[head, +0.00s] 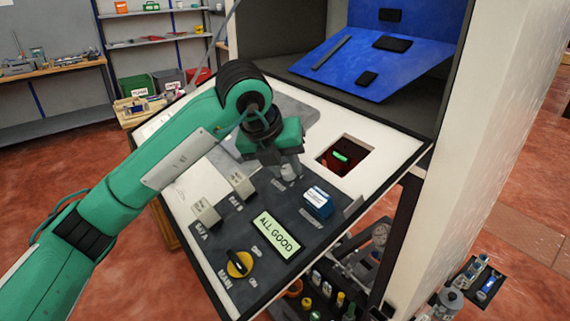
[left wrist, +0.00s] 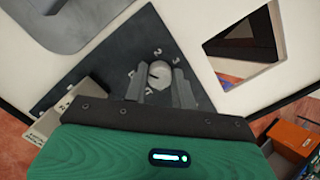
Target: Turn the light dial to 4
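The light dial (head: 288,172) is a small pale round knob on the dark part of the tilted control panel (head: 217,240). In the left wrist view the dial (left wrist: 159,73) has the numbers 2 and 3 legible beside it; which number it points to is too small to tell. My left gripper (head: 285,160) is over the dial, pointing down at the panel. In the left wrist view its two fingers (left wrist: 159,80) stand apart, one on each side of the dial; whether they touch it I cannot tell. My right gripper is not in view.
Near the dial are two pale box-like switches (head: 238,184), a blue-and-white block (head: 318,201), a green display (head: 276,237) reading ALL GOOD and a yellow-and-black main knob (head: 240,263). A square opening (head: 342,155) lies right of the gripper. The white cabinet side (head: 480,120) rises at right.

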